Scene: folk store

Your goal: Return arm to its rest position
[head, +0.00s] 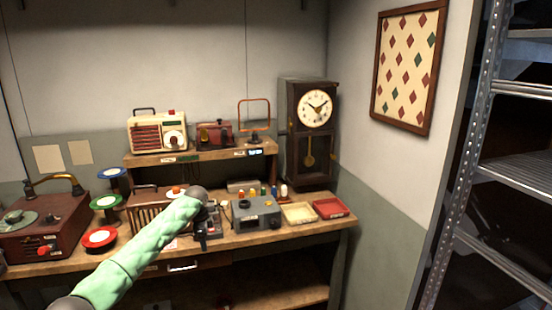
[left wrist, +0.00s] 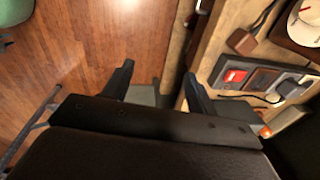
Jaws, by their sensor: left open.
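My left arm (head: 135,255) in its green sleeve reaches from the lower left up to the workbench (head: 270,235). Its dark left gripper (head: 208,238) is over the bench's front part, in front of a grey box-shaped device (head: 256,212). In the left wrist view the two fingers of the left gripper (left wrist: 158,72) stand apart with nothing between them. The wooden floor and the bench edge show beyond them. I cannot tell whether the gripper touches anything on the bench. My right gripper is in neither view.
A cream radio (head: 145,134) and red device (head: 214,134) stand on the raised shelf. A pendulum clock (head: 308,140) is behind cream (head: 299,213) and red (head: 331,208) trays. Coloured reels (head: 100,237) and a record player (head: 42,228) are left. Metal shelving (head: 510,165) is right.

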